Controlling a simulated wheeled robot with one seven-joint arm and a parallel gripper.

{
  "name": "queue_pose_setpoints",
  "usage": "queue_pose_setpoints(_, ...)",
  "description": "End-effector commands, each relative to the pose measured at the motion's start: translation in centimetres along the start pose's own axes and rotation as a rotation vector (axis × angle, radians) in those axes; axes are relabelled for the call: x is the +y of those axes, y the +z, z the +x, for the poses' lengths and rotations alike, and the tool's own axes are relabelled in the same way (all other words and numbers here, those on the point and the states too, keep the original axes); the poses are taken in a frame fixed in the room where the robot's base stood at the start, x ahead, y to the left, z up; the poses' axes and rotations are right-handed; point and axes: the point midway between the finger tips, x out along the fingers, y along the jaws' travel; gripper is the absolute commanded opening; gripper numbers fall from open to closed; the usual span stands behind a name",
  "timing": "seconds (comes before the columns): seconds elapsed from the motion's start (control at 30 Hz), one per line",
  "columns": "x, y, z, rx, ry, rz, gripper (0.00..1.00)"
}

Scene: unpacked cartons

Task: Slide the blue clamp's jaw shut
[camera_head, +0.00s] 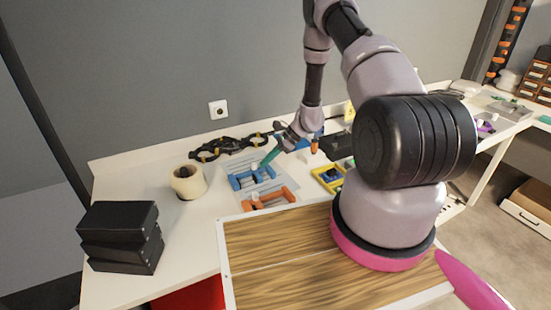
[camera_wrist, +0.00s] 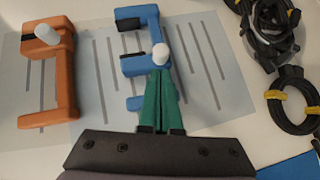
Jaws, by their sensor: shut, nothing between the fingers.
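The blue clamp (camera_head: 251,175) lies on a pale lined sheet on the white table, and it also shows in the wrist view (camera_wrist: 132,66). It has a white knob (camera_wrist: 160,53) at its near right side. My gripper (camera_head: 264,164) has green fingers, shut with nothing between them. In the wrist view, the fingertips (camera_wrist: 160,72) are right at the white knob and hide part of the clamp's near right side. I cannot tell whether they touch it. A dark pad shows at the clamp's far left end, with a gap between it and the part nearer the fingers.
An orange clamp (camera_wrist: 62,72) lies left of the blue one. Black cables (camera_wrist: 290,106) with yellow ties lie to the right. In the head view a tape roll (camera_head: 188,182) and stacked black boxes (camera_head: 122,235) stand at left, and a yellow tray (camera_head: 328,178) sits right.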

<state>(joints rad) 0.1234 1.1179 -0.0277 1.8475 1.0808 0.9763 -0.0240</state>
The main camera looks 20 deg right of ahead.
Motion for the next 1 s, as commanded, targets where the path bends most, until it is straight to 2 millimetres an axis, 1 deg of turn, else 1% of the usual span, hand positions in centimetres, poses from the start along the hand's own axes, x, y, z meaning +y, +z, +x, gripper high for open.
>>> queue_pose_setpoints(0.1, 0.0, 0.4, 0.4, 0.0, 0.001, -0.001, 0.0)
queue_pose_setpoints(0.47, 0.1, 0.6, 0.6, 0.0, 0.001, -0.001, 0.0)
queue_pose_setpoints(0.57, 0.4, 1.6, 1.5, -0.003, 0.002, -0.001, 0.0)
queue_pose_setpoints(0.7, 1.2, 3.6, 3.5, -0.002, 0.003, -0.002, 0.0)
queue_pose_setpoints(0.8, 1.6, 4.5, 4.5, -0.001, 0.002, -0.001, 0.0)
queue_pose_setpoints(1.0, 1.7, 4.9, 4.9, 0.0, 0.001, -0.001, 0.0)
